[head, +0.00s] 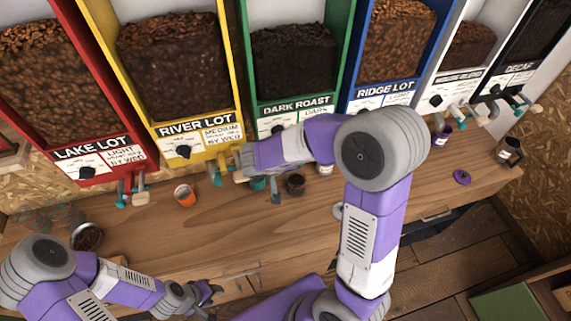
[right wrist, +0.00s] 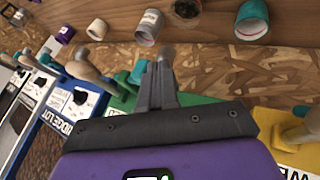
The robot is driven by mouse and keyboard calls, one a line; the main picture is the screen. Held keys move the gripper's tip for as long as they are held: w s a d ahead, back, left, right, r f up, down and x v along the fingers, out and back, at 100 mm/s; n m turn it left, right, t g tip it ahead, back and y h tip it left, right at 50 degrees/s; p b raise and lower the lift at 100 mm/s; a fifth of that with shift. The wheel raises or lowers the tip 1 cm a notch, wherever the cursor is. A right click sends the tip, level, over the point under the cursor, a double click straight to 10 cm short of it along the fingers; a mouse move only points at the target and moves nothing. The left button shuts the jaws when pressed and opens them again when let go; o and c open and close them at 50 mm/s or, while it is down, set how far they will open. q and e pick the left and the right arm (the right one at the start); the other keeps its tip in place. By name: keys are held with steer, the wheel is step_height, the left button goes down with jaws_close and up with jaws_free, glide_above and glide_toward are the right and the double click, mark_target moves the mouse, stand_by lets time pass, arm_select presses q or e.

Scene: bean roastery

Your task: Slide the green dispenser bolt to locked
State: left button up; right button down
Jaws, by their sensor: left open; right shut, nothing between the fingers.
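The green dispenser, labelled DARK ROAST (head: 291,105), stands in the middle of the row in the head view. My right forearm and hand cover most of its lower front and bolt area there. In the right wrist view its green lower front (right wrist: 195,115) lies behind my right gripper (right wrist: 165,58), whose fingers are shut and empty. My left gripper (head: 207,292) is open, low at the counter's front, far from the dispenser.
Yellow (head: 190,140) and blue (head: 385,95) dispensers flank the green one. Small cups stand on the wooden counter, among them an orange one (head: 185,195) and a dark one (head: 295,185). A purple lid (head: 462,177) lies at right.

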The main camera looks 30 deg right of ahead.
steer(key=d+b, duration=0.1)
steer(key=d, duration=0.1)
steer(key=s+d+b, duration=0.1)
steer(key=shift+d, duration=0.4)
